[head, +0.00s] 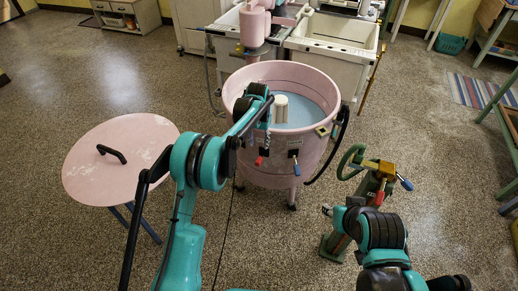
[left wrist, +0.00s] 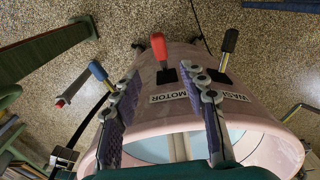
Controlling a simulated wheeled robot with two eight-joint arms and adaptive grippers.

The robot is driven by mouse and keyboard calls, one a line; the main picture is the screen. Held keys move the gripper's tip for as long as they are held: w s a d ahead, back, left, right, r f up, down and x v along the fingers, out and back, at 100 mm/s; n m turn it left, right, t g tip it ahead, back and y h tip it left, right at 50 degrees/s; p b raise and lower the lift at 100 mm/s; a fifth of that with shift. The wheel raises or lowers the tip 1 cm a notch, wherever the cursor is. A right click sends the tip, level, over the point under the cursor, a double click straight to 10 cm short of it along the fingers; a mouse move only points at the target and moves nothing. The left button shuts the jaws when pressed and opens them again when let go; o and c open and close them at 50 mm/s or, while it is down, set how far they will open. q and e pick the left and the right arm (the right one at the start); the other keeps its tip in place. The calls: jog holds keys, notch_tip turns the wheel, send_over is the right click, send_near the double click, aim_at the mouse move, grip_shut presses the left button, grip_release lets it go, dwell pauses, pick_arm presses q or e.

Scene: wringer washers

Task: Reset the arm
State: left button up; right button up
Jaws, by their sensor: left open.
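My left gripper (head: 263,145) hangs over the front rim of the pink washer tub (head: 310,78). In the left wrist view my left gripper (left wrist: 166,80) is open, with nothing held between its fingers. A red-handled lever (left wrist: 158,46) marked MOTOR shows just beyond the gap between the fingertips. A black-handled lever (left wrist: 230,41) beside a partly hidden label stands right of the fingers, and a blue-handled lever (left wrist: 97,70) left of them. In the head view the red lever (head: 260,160) is just below the gripper.
A round pink lid (head: 118,158) with a black handle rests on a stand at left. A post with a green handle (head: 350,160) and levers stands right of the tub. Pale sinks (head: 335,45) stand behind. The speckled floor (head: 80,75) is clear at upper left.

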pick_arm(q)
jog(key=shift+r, duration=0.35)
jog(key=s+a+r+t, duration=0.1)
jog(key=s+a+r, duration=0.1)
jog(key=s+r, duration=0.35)
jog(key=s+a+r+n+t, duration=0.1)
jog(key=s+a+r, duration=0.25)
jog(key=r, duration=0.25)
jog(key=s+a+r+t, duration=0.1)
jog(key=s+a+r, duration=0.1)
jog(key=s+r, duration=0.4)
jog(key=s+a+f+t, duration=0.1)
jog(key=s+a, duration=0.1)
jog(key=s, duration=0.8)
jog(key=s+a+f+n+t, duration=0.1)
jog(key=s+a+f+t, duration=0.1)
jog(key=s, duration=0.9)
jog(key=shift+s+a+n+t, duration=0.2)
jog(key=shift+a+n+t, duration=0.05)
jog(key=shift+n+t, duration=0.05)
